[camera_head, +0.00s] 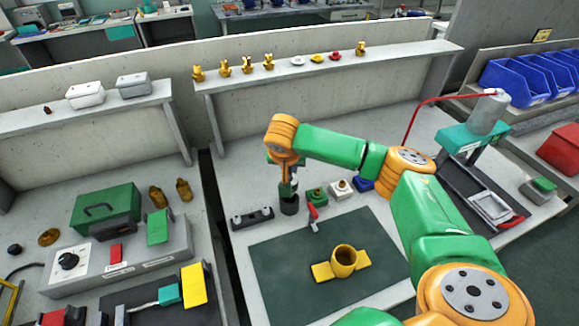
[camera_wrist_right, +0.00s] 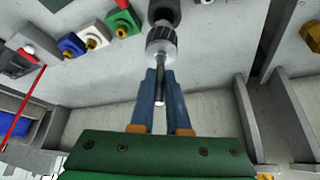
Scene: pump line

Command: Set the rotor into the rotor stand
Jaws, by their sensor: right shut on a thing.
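My right gripper (camera_head: 286,186) points down at the back of the workbench. In the right wrist view, its two blue fingers (camera_wrist_right: 161,105) are shut on the thin shaft of the rotor (camera_wrist_right: 162,45), which has a ridged metal body. A dark cylinder (camera_head: 289,205), which looks like the rotor stand, stands upright on the bench under the gripper. In the right wrist view, the dark cylinder (camera_wrist_right: 163,13) lies just beyond the ridged body, in line with it. I cannot tell whether the rotor is inside it or just above. My left gripper is not in view.
A black block (camera_head: 252,218) stands left of the dark cylinder. Green, white and blue fittings (camera_head: 341,188) stand to its right. A red-handled tool (camera_head: 313,216) lies in front. A yellow pump housing (camera_head: 343,262) sits on the dark green mat (camera_head: 285,285). A shelf (camera_head: 330,68) runs behind.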

